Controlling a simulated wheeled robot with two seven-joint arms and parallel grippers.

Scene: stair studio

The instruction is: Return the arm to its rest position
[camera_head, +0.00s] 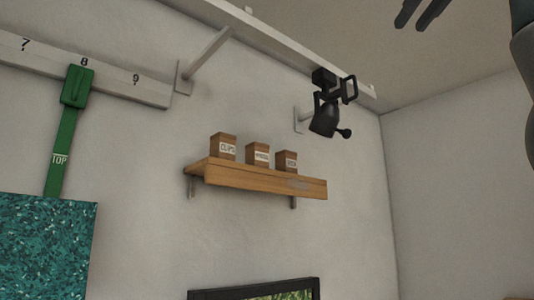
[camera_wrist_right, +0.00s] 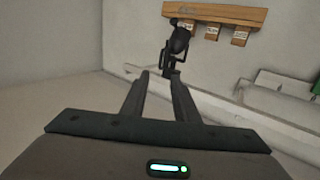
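My right gripper (camera_head: 411,23) shows at the top right of the head view, with its dark arm at the right edge. Its two fingers are apart with nothing between them. In the right wrist view the gripper (camera_wrist_right: 159,77) is also open and empty. A black spotlight (camera_head: 323,115) hangs from the white rail, left of and below the gripper in the head view. It also shows just beyond the fingertips in the right wrist view (camera_wrist_right: 178,42), which is upside down. My left gripper is in neither view.
A wooden shelf (camera_head: 265,179) on the wall holds three small labelled boxes (camera_head: 261,156). A white rail (camera_head: 285,45) runs along the top of the wall. A numbered board (camera_head: 130,83) with a green strap (camera_head: 62,150) is at left. The right wall (camera_head: 460,180) looks bare.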

